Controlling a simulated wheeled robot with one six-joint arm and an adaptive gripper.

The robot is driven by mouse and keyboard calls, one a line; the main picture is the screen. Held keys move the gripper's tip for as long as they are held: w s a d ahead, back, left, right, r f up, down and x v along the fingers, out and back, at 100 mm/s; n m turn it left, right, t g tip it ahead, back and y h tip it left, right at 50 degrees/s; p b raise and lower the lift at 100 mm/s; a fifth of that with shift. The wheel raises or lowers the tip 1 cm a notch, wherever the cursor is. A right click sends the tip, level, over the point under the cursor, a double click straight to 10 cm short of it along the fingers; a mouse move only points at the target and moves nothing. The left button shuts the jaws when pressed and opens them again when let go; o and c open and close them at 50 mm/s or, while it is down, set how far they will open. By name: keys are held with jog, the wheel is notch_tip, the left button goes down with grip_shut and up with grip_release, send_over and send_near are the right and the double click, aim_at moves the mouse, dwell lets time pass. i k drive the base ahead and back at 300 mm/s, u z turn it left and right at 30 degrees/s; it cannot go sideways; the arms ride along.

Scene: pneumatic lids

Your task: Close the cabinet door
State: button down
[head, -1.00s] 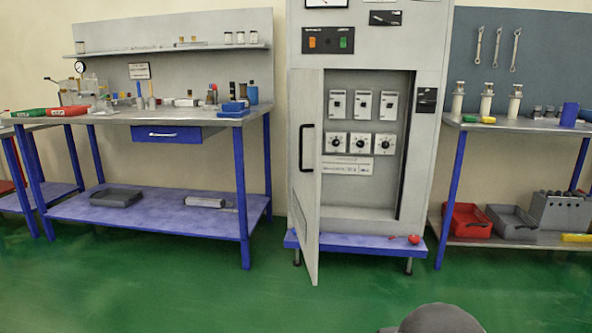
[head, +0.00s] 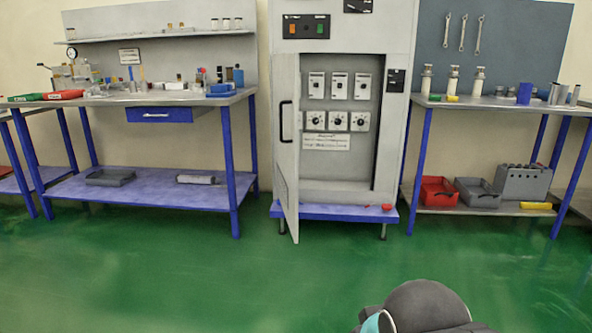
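The grey cabinet (head: 397,60) stands in the middle of the head view on a blue base. Its door (head: 285,180) is hinged on the left and stands open, swung out towards me. A black handle (head: 286,121) is on the door's outer face. Inside the cabinet, switches and dials on the back panel show through the opening. My gripper is not in view; only a dark rounded part of my arm shows at the bottom right.
A blue-legged workbench (head: 228,97) stands left of the cabinet and another bench (head: 480,101) stands right of it. Small red objects (head: 386,207) lie on the cabinet's base at the right. The green floor (head: 200,280) in front is clear.

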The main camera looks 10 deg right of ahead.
aim_at(286, 65)
jog(key=z, duration=0.25)
jog(key=i, duration=1.05)
jog(key=u, duration=0.35)
